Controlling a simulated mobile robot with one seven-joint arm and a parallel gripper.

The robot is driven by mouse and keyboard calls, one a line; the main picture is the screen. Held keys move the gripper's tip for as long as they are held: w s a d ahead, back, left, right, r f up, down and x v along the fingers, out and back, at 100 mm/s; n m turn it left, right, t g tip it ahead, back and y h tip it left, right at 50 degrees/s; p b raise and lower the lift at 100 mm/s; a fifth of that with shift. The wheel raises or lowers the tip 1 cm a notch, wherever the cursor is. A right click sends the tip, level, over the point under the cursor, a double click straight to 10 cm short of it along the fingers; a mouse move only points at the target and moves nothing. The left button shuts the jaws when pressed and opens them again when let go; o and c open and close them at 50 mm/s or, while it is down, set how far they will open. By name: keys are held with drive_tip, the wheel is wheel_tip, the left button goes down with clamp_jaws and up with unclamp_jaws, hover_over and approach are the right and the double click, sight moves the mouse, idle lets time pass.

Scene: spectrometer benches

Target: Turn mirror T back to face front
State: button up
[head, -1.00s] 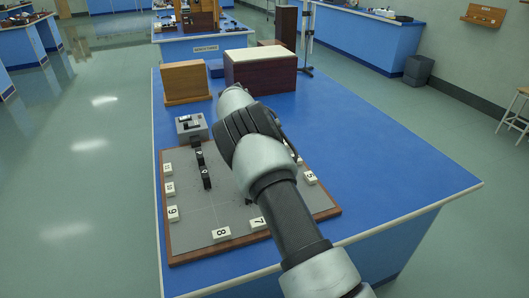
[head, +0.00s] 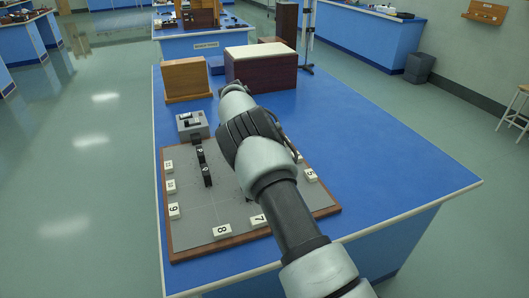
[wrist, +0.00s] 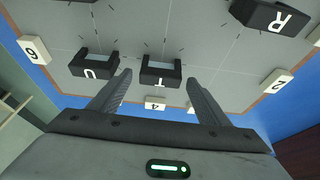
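Mirror T (wrist: 162,80) is a small black block with a white letter T, upside down in the wrist view, and a pale glassy recess on its upper side. It stands on the grey board (head: 188,240). My gripper (wrist: 158,92) is open, its two fingers apart on either side of mirror T in the picture; I cannot tell whether they touch it. Mirror U (wrist: 92,72) stands to the left of the left finger. Mirror R (wrist: 270,17) is at the upper right. In the head view my arm hides mirror T and the fingers.
White number tiles, such as tile 4 (wrist: 155,103), tile 6 (wrist: 34,50) and tile 8 (head: 222,230), line the board's edge. Two black blocks (head: 207,176) and a grey box (head: 192,124) are left of my arm. Wooden boxes (head: 186,82) stand behind. The blue bench's right side is clear.

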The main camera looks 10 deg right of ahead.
drive_tip(key=p+v, duration=0.3)
drive_tip(key=v, duration=1.4)
drive_tip(key=shift+r, duration=0.2)
drive_tip(key=s+d+r+n+y+p, duration=0.1)
drive_tip(key=s+d+r, duration=0.15)
drive_tip(key=r, duration=0.35)
drive_tip(key=s+d+r+n+y+p, duration=0.1)
drive_tip(key=s+d+r, duration=0.15)
drive_tip(key=r, duration=0.35)
drive_tip(key=s+d+r+n+t+y+p, duration=0.1)
drive_tip(key=s+d+r+n+p, duration=0.1)
drive_tip(key=s+r, duration=0.35)
drive_tip(key=s+d+r+n+t+y+p, duration=0.1)
drive_tip(key=s+d+r+n, duration=0.15)
drive_tip(key=s+r, duration=0.35)
drive_tip(key=s+a+f+n+t+p, duration=0.1)
drive_tip(key=s+n, duration=0.3)
drive_tip(key=s, duration=0.9)
drive_tip(key=s+a+f+n+t+p, duration=0.1)
drive_tip(key=s+n, duration=0.4)
drive_tip(key=s, duration=0.8)
drive_tip(key=shift+s+f+t+p, duration=0.4)
drive_tip(key=shift+f+p, duration=0.2)
drive_tip(key=shift+p, duration=0.5)
